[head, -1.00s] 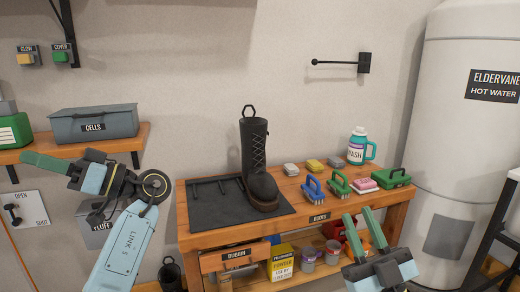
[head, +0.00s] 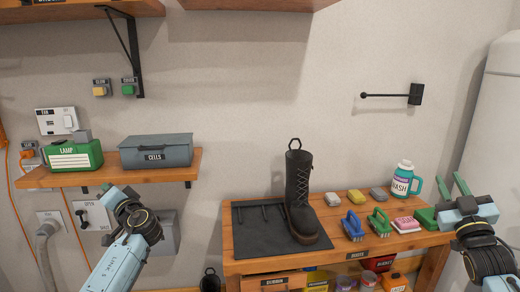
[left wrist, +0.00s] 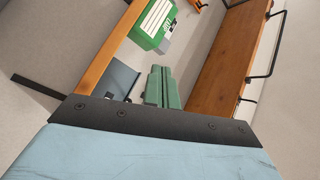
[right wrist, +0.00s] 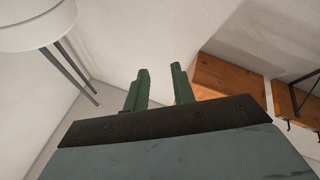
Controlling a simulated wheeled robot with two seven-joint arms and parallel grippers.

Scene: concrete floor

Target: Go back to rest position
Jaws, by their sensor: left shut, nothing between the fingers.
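My left gripper (left wrist: 162,86) is shut and empty in the left wrist view, its two green fingers side by side. My right gripper (head: 462,184) is raised at the right edge of the head view, beside the bench's right end. In the right wrist view its green fingers (right wrist: 160,88) stand apart with nothing between them.
A wooden bench (head: 265,259) holds a black boot (head: 300,190) on a dark mat (head: 250,240), several brushes and a wash bottle (head: 402,178). A shelf (head: 100,172) at left carries a green lamp box (head: 75,157) and a grey cells box (head: 156,151). A hook (head: 415,94) juts from the wall.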

